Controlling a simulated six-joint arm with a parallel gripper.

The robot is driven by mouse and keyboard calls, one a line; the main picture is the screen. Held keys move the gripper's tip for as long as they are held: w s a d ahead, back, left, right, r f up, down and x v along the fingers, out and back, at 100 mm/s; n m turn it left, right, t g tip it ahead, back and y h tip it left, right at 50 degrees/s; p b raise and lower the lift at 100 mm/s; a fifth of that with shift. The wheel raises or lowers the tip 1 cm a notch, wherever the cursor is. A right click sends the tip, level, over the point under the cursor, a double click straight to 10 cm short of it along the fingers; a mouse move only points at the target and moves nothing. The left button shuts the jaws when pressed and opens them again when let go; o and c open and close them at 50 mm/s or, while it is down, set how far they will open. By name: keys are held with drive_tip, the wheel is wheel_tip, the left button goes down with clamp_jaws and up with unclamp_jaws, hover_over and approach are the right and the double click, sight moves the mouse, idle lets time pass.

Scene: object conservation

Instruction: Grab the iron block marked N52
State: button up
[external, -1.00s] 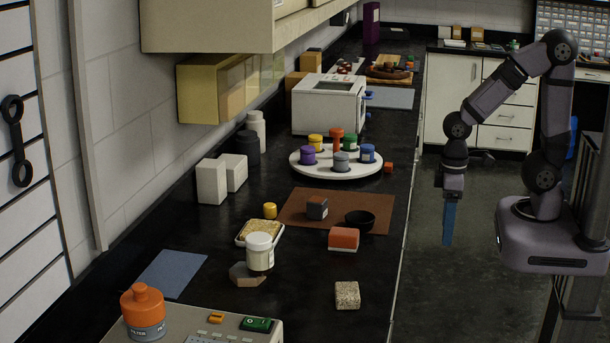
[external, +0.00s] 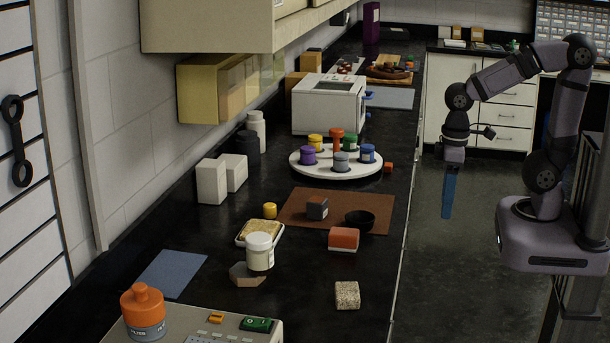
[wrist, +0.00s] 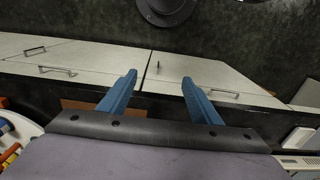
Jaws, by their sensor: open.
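A small dark grey block (external: 317,207) with an orange-brown edge stands on the brown mat (external: 291,222) on the black counter. No N52 marking is legible on it or on any other block, so I cannot confirm which is the iron block. My gripper (external: 448,214) hangs in the air to the right of the counter, beyond its front edge, with its blue fingers pointing down. In the wrist view my gripper (wrist: 158,82) has its two blue fingers spread apart with nothing between them. The grey block is not seen in the wrist view.
A black bowl (external: 359,219), a red-orange block (external: 343,238) and a speckled block (external: 347,295) are near the grey block. A white turntable (external: 336,171) with several coloured jars stands behind the mat. A white-lidded jar (external: 260,251) stands in front. Floor lies below my gripper.

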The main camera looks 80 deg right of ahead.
sight(323, 200)
drive_tip(key=w+f+t, duration=0.1)
drive_tip(key=w+t, duration=0.1)
drive_tip(key=w, duration=0.3)
drive_tip(key=w+d+f+t, duration=0.1)
drive_tip(key=w+t, duration=0.1)
drive_tip(key=w, duration=0.3)
drive_tip(key=w+d+f+t+p, duration=0.1)
drive_tip(key=w, duration=0.5)
drive_tip(key=shift+f+m+t, duration=0.2)
drive_tip(key=shift+m+t, duration=0.2)
drive_tip(key=w+t, duration=0.1)
drive_tip(key=w, duration=0.1)
drive_tip(key=w+d+t, duration=0.1)
drive_tip(key=w, duration=0.1)
drive_tip(key=w+d+t+h, duration=0.1)
drive_tip(key=w, duration=0.2)
drive_tip(key=shift+d+r+m+t, duration=0.25)
drive_tip(key=shift+r+m+t, duration=0.05)
drive_tip(key=shift+r+t, duration=0.1)
drive_tip(key=w+t, duration=0.1)
drive_tip(key=w+d+f+t+h, duration=0.1)
drive_tip(key=w+d+t, duration=0.1)
drive_tip(key=w, duration=0.1)
drive_tip(key=shift+d+f+m+p, duration=0.25)
drive_tip(key=shift+f+m+p, duration=0.05)
drive_tip(key=shift+f+p, duration=0.1)
drive_tip(key=shift+s+f, duration=0.1)
drive_tip(key=shift+f, duration=0.2)
drive_tip(key=shift+p+x, duration=0.4)
drive_tip(key=shift+x, duration=0.75)
